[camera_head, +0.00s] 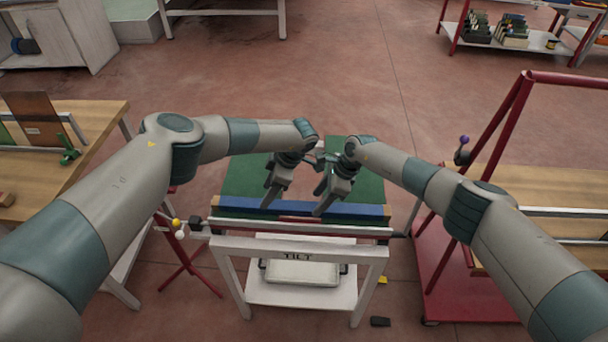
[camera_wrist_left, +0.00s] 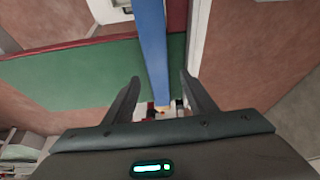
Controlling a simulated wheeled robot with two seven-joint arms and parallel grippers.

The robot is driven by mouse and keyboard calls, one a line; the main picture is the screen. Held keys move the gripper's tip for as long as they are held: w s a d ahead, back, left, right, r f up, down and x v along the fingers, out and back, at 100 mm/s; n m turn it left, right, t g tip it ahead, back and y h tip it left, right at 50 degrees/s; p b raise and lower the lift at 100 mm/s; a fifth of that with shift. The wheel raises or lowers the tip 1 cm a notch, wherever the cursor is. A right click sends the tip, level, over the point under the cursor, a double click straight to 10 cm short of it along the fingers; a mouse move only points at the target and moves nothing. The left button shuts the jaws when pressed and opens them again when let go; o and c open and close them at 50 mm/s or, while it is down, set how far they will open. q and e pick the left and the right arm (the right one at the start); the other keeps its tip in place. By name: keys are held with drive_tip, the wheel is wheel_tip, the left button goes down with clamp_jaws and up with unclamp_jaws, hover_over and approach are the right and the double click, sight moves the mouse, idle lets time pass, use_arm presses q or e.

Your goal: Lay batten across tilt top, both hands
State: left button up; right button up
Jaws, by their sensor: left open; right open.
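The blue batten (camera_head: 362,210) lies across the front part of the green tilt top (camera_head: 240,180), running left to right, with pale ends. The tilt top sits on a white frame marked TILT. My left gripper (camera_head: 268,202) is open just over the left half of the batten. In the left wrist view the batten (camera_wrist_left: 152,40) runs lengthwise between its two spread fingers (camera_wrist_left: 160,88); I cannot tell whether they touch it. My right gripper (camera_head: 319,207) is open at the batten, close to the left gripper. Its fingertips overlap the batten's middle.
A white rail (camera_head: 350,232) runs along the tilt table's front edge. A wooden bench (camera_head: 95,120) stands at left. A red-framed cart (camera_head: 450,290) with a wooden top stands at right. A small dark object (camera_head: 380,321) lies on the floor.

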drive_tip(key=shift+s+d+f, duration=0.25)
drive_tip(key=shift+d+f, duration=0.15)
drive_tip(key=shift+f, duration=0.25)
drive_tip(key=shift+s+d+f, duration=0.2)
drive_tip(key=shift+d+f, duration=0.2)
drive_tip(key=shift+f, duration=0.2)
drive_tip(key=shift+d+r, duration=0.1)
drive_tip(key=shift+r, duration=0.05)
drive_tip(key=shift+v, duration=0.9)
wheel_tip(320, 180, up, 8)
drive_tip(key=w, duration=0.1)
drive_tip(key=shift+d, duration=0.35)
drive_tip(key=shift+r, duration=0.15)
